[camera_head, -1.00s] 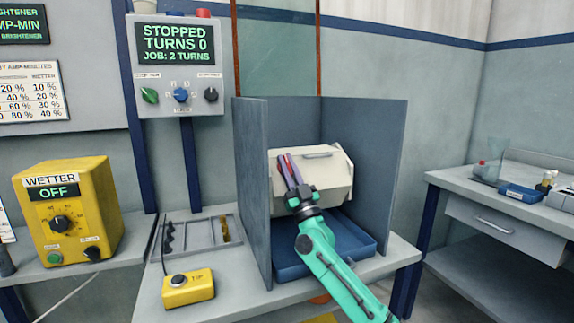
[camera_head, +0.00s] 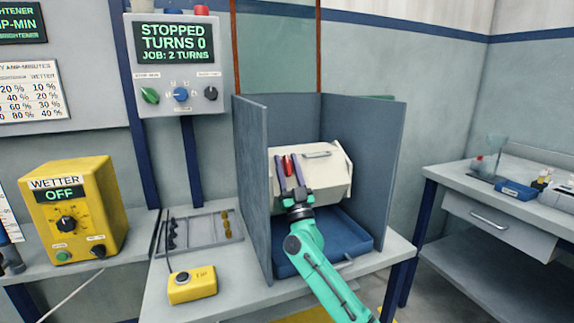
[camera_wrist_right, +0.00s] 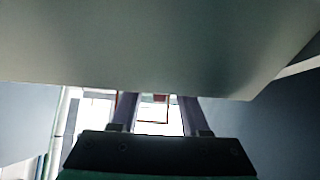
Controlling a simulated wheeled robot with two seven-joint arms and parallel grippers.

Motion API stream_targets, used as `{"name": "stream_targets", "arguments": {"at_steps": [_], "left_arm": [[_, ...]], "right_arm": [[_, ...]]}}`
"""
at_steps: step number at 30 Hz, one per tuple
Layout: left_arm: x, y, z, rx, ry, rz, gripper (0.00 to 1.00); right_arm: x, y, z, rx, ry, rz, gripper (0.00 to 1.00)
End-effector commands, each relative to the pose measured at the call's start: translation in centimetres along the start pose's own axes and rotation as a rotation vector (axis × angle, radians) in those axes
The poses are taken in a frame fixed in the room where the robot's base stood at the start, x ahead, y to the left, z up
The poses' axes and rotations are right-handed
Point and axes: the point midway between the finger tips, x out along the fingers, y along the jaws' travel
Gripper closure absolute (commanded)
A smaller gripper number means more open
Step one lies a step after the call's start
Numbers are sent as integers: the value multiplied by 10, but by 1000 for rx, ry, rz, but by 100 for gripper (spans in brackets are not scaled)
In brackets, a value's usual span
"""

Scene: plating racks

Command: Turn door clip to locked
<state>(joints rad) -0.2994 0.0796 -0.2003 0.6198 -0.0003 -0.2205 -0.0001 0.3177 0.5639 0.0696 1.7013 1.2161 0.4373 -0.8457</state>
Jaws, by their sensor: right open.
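The cream barrel (camera_head: 332,182) sits inside the grey open-fronted enclosure, with a bar handle (camera_head: 317,154) on top. A small red piece (camera_head: 287,166), which looks like the door clip, stands at the barrel's upper left. My right gripper (camera_head: 288,168) is open, with one finger on each side of the red piece as seen from the head. I cannot tell if the fingers touch it. In the right wrist view the fingers (camera_wrist_right: 158,108) are apart below a large pale surface of the barrel (camera_wrist_right: 150,45). The clip's turn position is too small to read. My left gripper is not in view.
Grey side panels (camera_head: 254,185) flank the barrel, and a blue tray (camera_head: 350,236) lies below it. A yellow push-button box (camera_head: 193,288) and a parts tray (camera_head: 205,228) are on the bench at left. The control panel (camera_head: 178,75) reads stopped, turns 0.

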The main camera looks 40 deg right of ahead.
Motion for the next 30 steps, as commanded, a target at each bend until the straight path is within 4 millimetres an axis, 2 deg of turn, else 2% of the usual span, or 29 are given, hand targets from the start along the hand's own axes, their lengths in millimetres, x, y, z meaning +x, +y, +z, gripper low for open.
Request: {"name": "stream_targets", "arguments": {"at_steps": [4, 9, 12, 30], "left_arm": [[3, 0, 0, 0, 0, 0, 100], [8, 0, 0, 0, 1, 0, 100], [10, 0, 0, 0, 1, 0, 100], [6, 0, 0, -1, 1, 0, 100]], "right_arm": [[-22, 0, 2, 1, -4, 0, 55], [-59, 0, 3, 1, -4, 0, 55], [-72, 0, 2, 1, -1, 1, 55], [-72, 0, -2, 0, 0, 0, 55]]}}
